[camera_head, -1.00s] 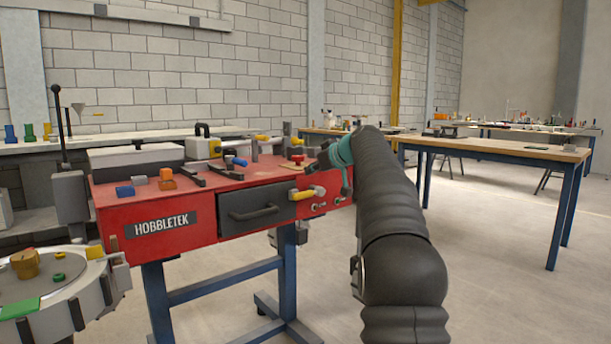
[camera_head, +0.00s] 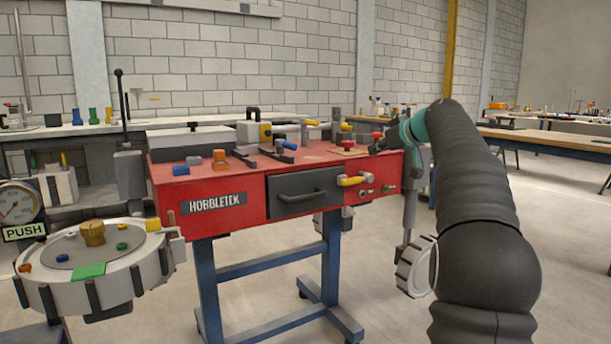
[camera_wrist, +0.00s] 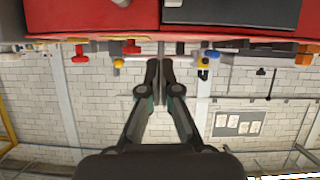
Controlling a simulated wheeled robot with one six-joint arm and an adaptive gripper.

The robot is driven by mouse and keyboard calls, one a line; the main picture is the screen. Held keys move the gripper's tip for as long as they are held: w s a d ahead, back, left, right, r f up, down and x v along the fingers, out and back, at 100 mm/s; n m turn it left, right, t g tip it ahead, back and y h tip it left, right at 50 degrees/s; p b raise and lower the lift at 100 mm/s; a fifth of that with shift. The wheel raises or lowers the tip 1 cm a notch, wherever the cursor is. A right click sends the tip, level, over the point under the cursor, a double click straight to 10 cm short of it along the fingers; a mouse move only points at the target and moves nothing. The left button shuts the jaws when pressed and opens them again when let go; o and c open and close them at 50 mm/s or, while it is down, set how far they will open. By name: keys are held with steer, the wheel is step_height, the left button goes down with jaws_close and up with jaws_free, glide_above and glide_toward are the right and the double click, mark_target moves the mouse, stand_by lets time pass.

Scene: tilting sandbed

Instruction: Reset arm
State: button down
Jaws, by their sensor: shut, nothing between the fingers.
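My arm, in a black ribbed sleeve, reaches up from the lower right of the head view with a teal wrist joint. My gripper (camera_head: 378,146) is at its far end, beside the right end of the red HOBBLETEK bench (camera_head: 228,186), small and partly hidden by the wrist. In the wrist view my gripper (camera_wrist: 159,66) shows clearly: its two dark fingers are together and nothing is between them. That view looks upside down, with the red bench (camera_wrist: 90,17) along its top edge. The fingers overlap the bench's edge in the picture; I cannot tell the gap.
A round grey sandbed-like drum (camera_head: 120,265) with coloured knobs stands at the left, by a PUSH gauge (camera_head: 18,204). Wooden tables (camera_head: 560,143) stand at the right. Open floor (camera_head: 570,240) lies between.

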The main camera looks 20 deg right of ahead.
step_height(320, 180, down, 10)
steer(key=s+d+m+g+h, duration=0.1)
steer(key=s+d+m+g, duration=0.1)
steer(key=m, duration=0.3)
steer(key=s+a+f+m+g+h, duration=0.1)
steer(key=s+a+f+m+g, duration=0.1)
steer(key=s+a+f+g, duration=0.3)
steer(key=s+a+f+n+p, duration=0.1)
steer(key=s+a+f+p, duration=0.1)
steer(key=s+a, duration=0.5)
steer(key=s+a+f+n+p, duration=0.1)
steer(key=s+a, duration=0.6)
steer(key=s, duration=1)
steer(key=s+a+f+n+h+p, duration=0.1)
steer(key=s+a+f+p, duration=0.2)
steer(key=s, duration=1)
steer(key=a+f, duration=0.2)
steer(key=a, duration=0.2)
steer(key=shift+a+f+n, duration=0.2)
steer(key=shift+a+n, duration=0.1)
steer(key=shift+a, duration=0.1)
